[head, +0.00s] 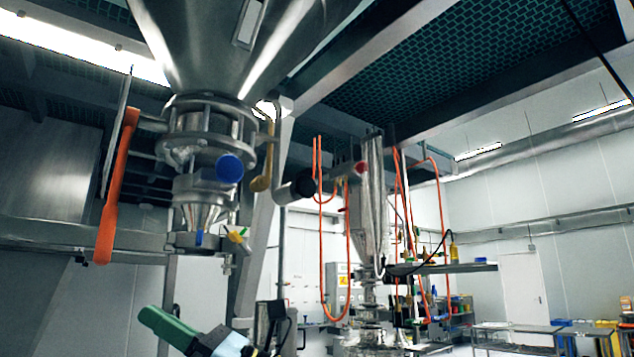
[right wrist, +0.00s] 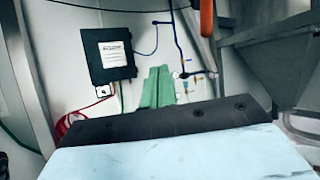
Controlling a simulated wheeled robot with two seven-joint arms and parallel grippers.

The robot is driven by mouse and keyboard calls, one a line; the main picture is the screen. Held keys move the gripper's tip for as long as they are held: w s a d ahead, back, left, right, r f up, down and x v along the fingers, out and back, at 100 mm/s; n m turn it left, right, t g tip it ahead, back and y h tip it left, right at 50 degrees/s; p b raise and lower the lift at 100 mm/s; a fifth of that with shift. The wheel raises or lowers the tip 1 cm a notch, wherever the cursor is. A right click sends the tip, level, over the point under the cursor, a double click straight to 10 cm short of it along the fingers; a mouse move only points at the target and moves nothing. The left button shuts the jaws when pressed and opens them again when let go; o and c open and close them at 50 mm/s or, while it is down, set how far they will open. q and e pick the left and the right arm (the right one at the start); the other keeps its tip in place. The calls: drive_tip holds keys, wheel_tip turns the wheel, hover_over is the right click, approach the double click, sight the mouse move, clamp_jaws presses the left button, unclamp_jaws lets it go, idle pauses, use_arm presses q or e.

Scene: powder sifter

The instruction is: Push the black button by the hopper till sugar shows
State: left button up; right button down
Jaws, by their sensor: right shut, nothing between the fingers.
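The steel hopper (head: 215,45) hangs at the upper left of the head view, with a valve assembly (head: 205,135) under it. In the right wrist view, a small white plate with a dark round button (right wrist: 103,91) is on the wall below a dark box (right wrist: 109,54). It lies left of my fingers, and I cannot tell its distance. My right gripper (head: 150,318) has green fingers, is shut and empty, and is below the hopper outlet; it also shows in the right wrist view (right wrist: 156,82). No sugar is visible. My left gripper is out of view.
A long orange handle (head: 118,185) hangs left of the valve; it also shows in the right wrist view (right wrist: 206,18). A steel beam (head: 60,233) crosses at left. Blue tubing (right wrist: 180,45) runs along the wall behind my fingers. A pipe with a black end (head: 303,187) is right of the valve.

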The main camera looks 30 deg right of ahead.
sight(308, 186)
drive_tip(key=s+d+r+n+t+h, duration=0.25)
drive_tip(key=d+r+n+h, duration=0.65)
drive_tip(key=r, duration=0.5)
drive_tip(key=s+d+r+m+t+h, duration=0.1)
drive_tip(key=s+d+r+t+h, duration=0.1)
drive_tip(key=d+r+h, duration=0.3)
drive_tip(key=s+d+r+m+t+h, duration=0.2)
drive_tip(key=s+d+r+h, duration=0.3)
drive_tip(key=d, duration=0.7)
drive_tip(key=shift+s+d+t+h, duration=0.15)
drive_tip(key=shift+t+h, duration=0.4)
drive_tip(key=shift+h, duration=0.05)
drive_tip(key=w+p, duration=0.1)
drive_tip(key=w, duration=0.3)
drive_tip(key=w+p, duration=0.1)
drive_tip(key=w, duration=0.4)
drive_tip(key=w+a+p, duration=0.1)
drive_tip(key=w+p, duration=0.1)
drive_tip(key=w, duration=0.3)
drive_tip(key=shift+a+f, duration=0.1)
